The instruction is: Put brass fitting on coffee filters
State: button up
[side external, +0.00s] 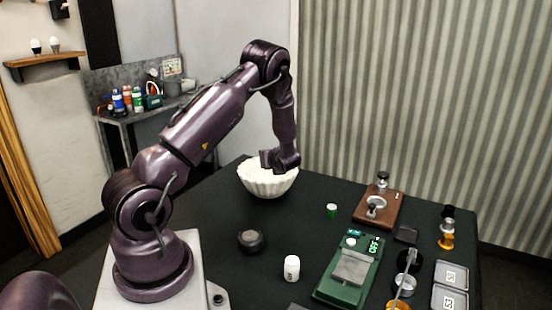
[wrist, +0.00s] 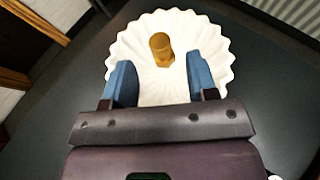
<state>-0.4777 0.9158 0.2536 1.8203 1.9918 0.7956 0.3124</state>
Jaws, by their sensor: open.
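The coffee filters (side external: 268,187) are a white, fluted, bowl-shaped stack at the back of the dark table; they also show in the wrist view (wrist: 145,88). The brass fitting (wrist: 161,48) is a short golden cylinder inside the filters' rim in the wrist view. It looks tilted, and the side view hides it. My gripper (wrist: 160,64) is open, with its blue fingers apart over the filters and the fitting between and just beyond their tips. In the side view my gripper (side external: 280,166) is right above the filters' rim.
A green scale (side external: 345,282), a white bottle (side external: 292,268), a dark round piece (side external: 251,240), a small green cylinder (side external: 331,211) and a wooden stand (side external: 388,207) are on the table (side external: 210,232). Silver tins (side external: 451,275) lie at the right. The table around the filters is clear.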

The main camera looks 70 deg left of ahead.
jog(key=s+d+r+n+h, duration=0.1)
jog(key=d+r+n+h, duration=0.1)
jog(key=d+r+n, duration=0.45)
jog(key=s+d+r+n+h, duration=0.2)
jog(key=d+r+n, duration=0.2)
jog(key=d+r, duration=0.55)
jog(key=s+d+r+n+t+h, duration=0.2)
jog(key=d+h, duration=0.1)
jog(key=d, duration=0.5)
jog(key=s+d+r+n+t+h, duration=0.1)
jog(key=s+d+r+n+h, duration=0.1)
jog(key=d, duration=0.6)
jog(key=s+d+r+n+t+h, duration=0.2)
jog(key=s+d+n+h, duration=0.1)
jog(key=d, duration=0.6)
jog(key=shift+s+t+h, duration=0.3)
jog(key=shift+s+h, duration=0.45)
jog(key=shift+h, duration=0.05)
